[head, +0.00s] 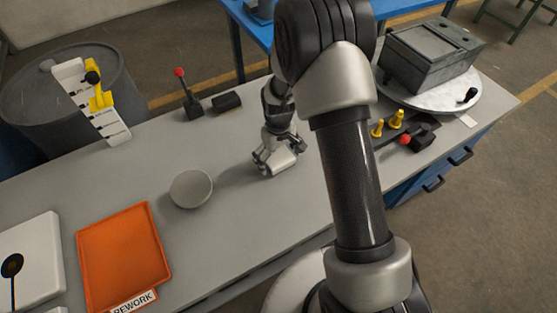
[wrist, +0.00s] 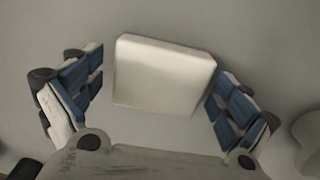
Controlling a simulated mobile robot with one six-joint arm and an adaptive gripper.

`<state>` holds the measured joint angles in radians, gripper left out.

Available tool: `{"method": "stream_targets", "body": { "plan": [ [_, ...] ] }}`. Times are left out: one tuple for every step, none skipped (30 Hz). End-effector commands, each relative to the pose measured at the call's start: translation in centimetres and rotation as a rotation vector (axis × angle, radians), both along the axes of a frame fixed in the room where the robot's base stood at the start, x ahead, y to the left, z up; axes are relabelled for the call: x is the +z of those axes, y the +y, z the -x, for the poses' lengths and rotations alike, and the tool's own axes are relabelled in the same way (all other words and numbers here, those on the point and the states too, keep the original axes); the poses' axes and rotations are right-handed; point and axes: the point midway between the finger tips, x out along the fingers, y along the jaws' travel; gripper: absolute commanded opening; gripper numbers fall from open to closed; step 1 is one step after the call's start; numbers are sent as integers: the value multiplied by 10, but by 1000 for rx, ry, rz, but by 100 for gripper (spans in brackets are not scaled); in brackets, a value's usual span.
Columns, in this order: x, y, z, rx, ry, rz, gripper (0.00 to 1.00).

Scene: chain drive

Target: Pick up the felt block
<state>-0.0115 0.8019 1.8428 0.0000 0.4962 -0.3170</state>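The felt block (wrist: 163,76) is a pale, off-white, square-sided block lying on the grey bench top in the middle of the wrist view. My gripper (head: 280,155) is low over the bench in the head view, with a pale shape at its fingers that looks like the block. In the wrist view, its blue-padded fingers stand apart on the left and right of the block. A narrow gap shows on the left; on the right the finger is very close to the block's lower corner, and I cannot tell whether it touches.
A grey round disc (head: 191,189) and an orange REWORK mat (head: 123,256) lie to the left. A red-knobbed lever (head: 188,95) and a black block (head: 226,101) stand behind. A grey box (head: 430,57) sits on a round plate (head: 466,101) at right, near yellow pegs (head: 396,119).

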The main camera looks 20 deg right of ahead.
Motion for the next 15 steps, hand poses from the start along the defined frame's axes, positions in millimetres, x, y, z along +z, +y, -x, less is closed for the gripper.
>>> {"method": "stream_targets", "body": {
  "plan": [
    [0, 0, 0, 0, 0, 0, 89],
    [0, 0, 0, 0, 0, 0, 87],
    [0, 0, 0, 0, 0, 0, 84],
    [0, 0, 0, 0, 0, 0, 82],
    [0, 0, 0, 0, 0, 0, 80],
    [0, 0, 0, 0, 0, 0, 78],
    [0, 0, 0, 0, 0, 0, 76],
    [0, 0, 0, 0, 0, 0, 74],
    [0, 0, 0, 0, 1, 0, 71],
    [0, 0, 0, 0, 1, 0, 69],
    [0, 0, 0, 0, 1, 0, 67],
    [0, 0, 0, 0, 1, 0, 64],
    [0, 0, 0, 0, 1, 0, 62],
    [0, 0, 0, 0, 1, 0, 60],
    [0, 0, 0, 0, 1, 0, 58]
  ]
}}
